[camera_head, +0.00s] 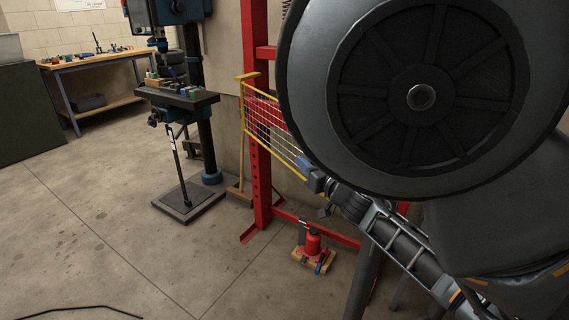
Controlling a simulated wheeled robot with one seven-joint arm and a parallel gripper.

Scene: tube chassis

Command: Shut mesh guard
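The mesh guard (272,125) is a yellow-framed panel of pale wire mesh. It hangs from a yellow upright at its left and slants down to the right, in front of the red press frame (258,170). It stands out at an angle from the frame. My gripper (319,194) is at the guard's lower right end, with its fingers apart, one above and one below. The guard's right end is partly hidden by my gripper and arm, so I cannot tell whether they touch.
A red bottle jack (313,243) sits on a wooden block on the floor by the press. A drill press (183,97) stands to the left, with a workbench (95,62) behind. The floor at front left is open, apart from a dark cable (85,308).

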